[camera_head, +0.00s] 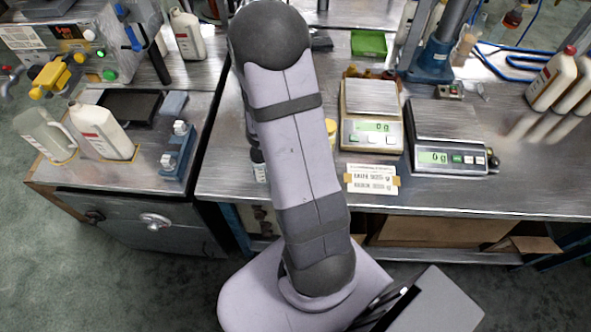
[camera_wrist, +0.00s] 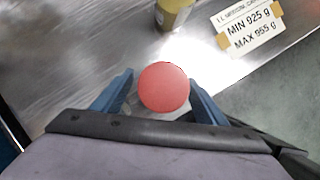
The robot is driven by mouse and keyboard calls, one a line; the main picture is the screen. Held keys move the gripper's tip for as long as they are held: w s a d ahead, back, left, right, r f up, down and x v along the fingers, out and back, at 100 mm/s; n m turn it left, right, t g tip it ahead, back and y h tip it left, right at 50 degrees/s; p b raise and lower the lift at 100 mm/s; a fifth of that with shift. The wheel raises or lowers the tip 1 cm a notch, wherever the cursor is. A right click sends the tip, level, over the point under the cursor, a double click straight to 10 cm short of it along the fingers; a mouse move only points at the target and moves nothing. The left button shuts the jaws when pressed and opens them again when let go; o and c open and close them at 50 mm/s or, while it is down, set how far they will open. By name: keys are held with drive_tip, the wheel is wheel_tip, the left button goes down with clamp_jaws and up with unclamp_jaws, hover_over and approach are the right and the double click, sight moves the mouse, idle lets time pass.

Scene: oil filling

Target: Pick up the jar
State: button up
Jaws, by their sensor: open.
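In the wrist view a container with a round red lid (camera_wrist: 164,87) is seen from almost straight above. Its lid lies between the two blue fingers of my gripper (camera_wrist: 161,80). The fingers are open, with a visible gap on each side of the lid. The container's body is mostly hidden under the lid. A yellowish jar (camera_wrist: 175,13) stands ahead of my gripper, cut off by the top edge; its yellow top shows partly behind my arm in the head view (camera_head: 328,128). I cannot tell which one is the jar.
A card with weight limits (camera_head: 372,179) lies near the bench's front edge. Two scales (camera_head: 371,138) (camera_head: 446,160) reading 0 g stand behind and right of it. A small bottle (camera_head: 259,166) is beside my arm. White jugs (camera_head: 102,131) stand on the left cabinet.

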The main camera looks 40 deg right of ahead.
drive_tip(key=shift+c, duration=0.2)
drive_tip(key=c, duration=1.2)
drive_tip(key=shift+r, duration=0.1)
wheel_tip(320, 180, up, 10)
drive_tip(key=p, duration=0.5)
